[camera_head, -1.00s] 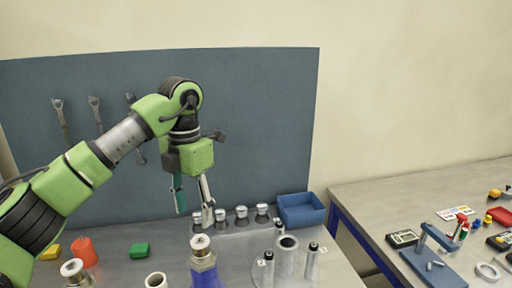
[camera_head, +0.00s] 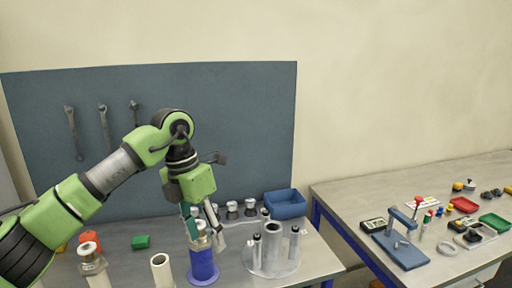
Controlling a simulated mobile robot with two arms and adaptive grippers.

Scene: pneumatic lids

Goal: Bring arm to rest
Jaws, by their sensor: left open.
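My left arm comes in from the left, green and grey, bent at its elbow over the workbench (camera_head: 135,262). My left gripper (camera_head: 205,232) points down with its fingers apart. It is above and close behind the blue cylinder (camera_head: 203,265), whose silver top (camera_head: 199,230) overlaps the fingers in the picture. I cannot tell whether the fingers touch that top. My right gripper is not in view.
Silver caps (camera_head: 232,210) and a blue bin (camera_head: 285,203) stand behind. A second table (camera_head: 345,205) is at right.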

